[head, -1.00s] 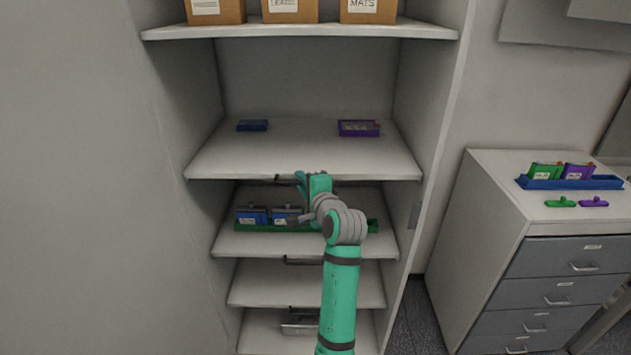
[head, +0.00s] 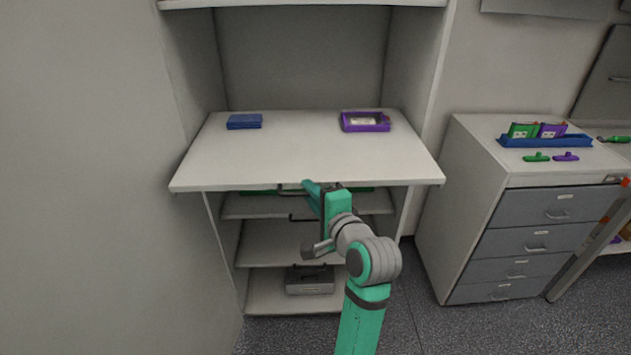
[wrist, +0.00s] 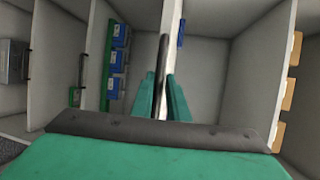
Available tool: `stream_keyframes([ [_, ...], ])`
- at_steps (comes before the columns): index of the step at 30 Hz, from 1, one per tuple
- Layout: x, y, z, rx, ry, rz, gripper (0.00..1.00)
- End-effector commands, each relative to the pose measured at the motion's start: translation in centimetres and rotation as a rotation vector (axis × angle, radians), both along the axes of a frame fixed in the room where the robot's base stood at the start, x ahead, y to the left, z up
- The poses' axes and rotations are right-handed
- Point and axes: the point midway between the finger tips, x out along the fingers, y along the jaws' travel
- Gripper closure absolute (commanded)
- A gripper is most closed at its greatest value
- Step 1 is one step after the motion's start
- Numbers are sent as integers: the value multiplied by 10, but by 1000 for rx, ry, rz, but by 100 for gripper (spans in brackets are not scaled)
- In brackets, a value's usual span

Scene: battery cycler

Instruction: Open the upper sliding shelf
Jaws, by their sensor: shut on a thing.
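The upper sliding shelf (head: 290,160) is a white board in the cabinet, pulled out so its front edge stands well forward of the cabinet walls. A blue case (head: 244,121) lies on its left and a purple tray (head: 365,121) on its right. My gripper (head: 308,188) is at the middle of the shelf's front edge, shut on the dark handle (head: 290,190) under that edge. In the wrist view the fingers (wrist: 160,98) close around the handle bar, and the shelf (wrist: 172,55) shows edge-on. The fingertips are partly hidden in the head view.
Lower shelves (head: 285,242) sit further back below, one bearing a grey box (head: 309,280). A grey drawer cabinet (head: 535,225) stands at the right with a blue tray (head: 545,141) on top. A large pale panel (head: 85,180) fills the left. Open floor (head: 430,300) shows at lower right.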

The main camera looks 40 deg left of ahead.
Motion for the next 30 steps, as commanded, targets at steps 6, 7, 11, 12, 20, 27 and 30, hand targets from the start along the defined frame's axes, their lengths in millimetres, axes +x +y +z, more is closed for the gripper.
stream_keyframes([
  [6,-21,-3,-10,-16,20,31,100],
  [7,-22,-3,-10,-15,20,32,100],
  [11,-25,-5,-10,-15,19,36,100],
  [12,-25,-5,-10,-15,19,36,100],
  [20,-26,-5,-10,-16,21,37,100],
  [27,-25,-6,-8,-14,16,33,72],
  [30,-24,-7,-7,-12,13,30,72],
])
